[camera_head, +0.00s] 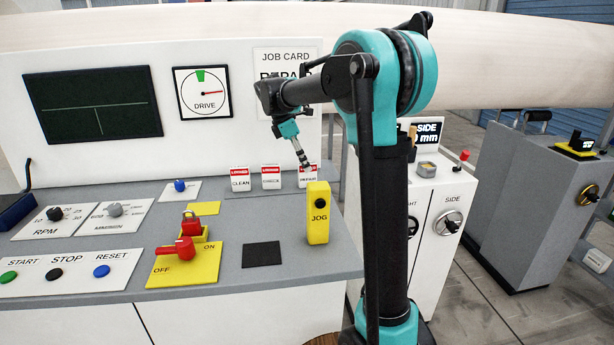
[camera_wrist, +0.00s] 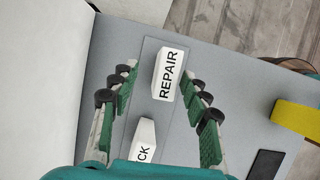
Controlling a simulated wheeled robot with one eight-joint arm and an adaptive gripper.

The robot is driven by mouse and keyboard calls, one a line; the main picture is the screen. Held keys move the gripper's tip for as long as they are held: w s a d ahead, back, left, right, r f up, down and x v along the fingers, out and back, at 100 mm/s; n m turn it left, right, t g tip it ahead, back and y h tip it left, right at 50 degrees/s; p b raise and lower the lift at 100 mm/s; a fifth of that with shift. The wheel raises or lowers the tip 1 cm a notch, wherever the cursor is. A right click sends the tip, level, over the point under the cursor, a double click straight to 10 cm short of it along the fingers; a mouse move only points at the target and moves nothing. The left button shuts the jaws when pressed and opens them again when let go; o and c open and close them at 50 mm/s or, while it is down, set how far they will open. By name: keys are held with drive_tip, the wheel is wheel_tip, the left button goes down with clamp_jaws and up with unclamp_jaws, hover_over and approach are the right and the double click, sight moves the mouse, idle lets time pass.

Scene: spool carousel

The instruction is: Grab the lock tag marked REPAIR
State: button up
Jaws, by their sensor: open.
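The lock tag marked REPAIR (camera_head: 309,179) stands at the right end of a row of three tags on the grey console. It is white with a red top. In the wrist view the REPAIR tag (camera_wrist: 168,76) lies between the two fingers, with a gap on each side. My gripper (camera_head: 305,165) is just above this tag in the head view and partly covers it. My gripper (camera_wrist: 160,92) is open and empty in the wrist view. The middle tag (camera_head: 271,178) stands left of it, and its end also shows in the wrist view (camera_wrist: 142,140).
The CLEAN tag (camera_head: 240,180) is at the row's left end. A yellow JOG box (camera_head: 318,225) stands close in front of the REPAIR tag. A red padlock (camera_head: 190,225) and red switch handle (camera_head: 174,248) are further left. A black square pad (camera_head: 262,254) lies flat.

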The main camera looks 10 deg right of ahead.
sight(312, 175)
drive_tip(key=shift+s+x, duration=0.2)
drive_tip(key=shift+x, duration=1.3)
drive_tip(key=shift+s+x, duration=0.15)
drive_tip(key=shift+x, duration=1.4)
drive_tip(key=shift+d+r, duration=0.1)
drive_tip(key=shift+d, duration=0.05)
clamp_jaws()
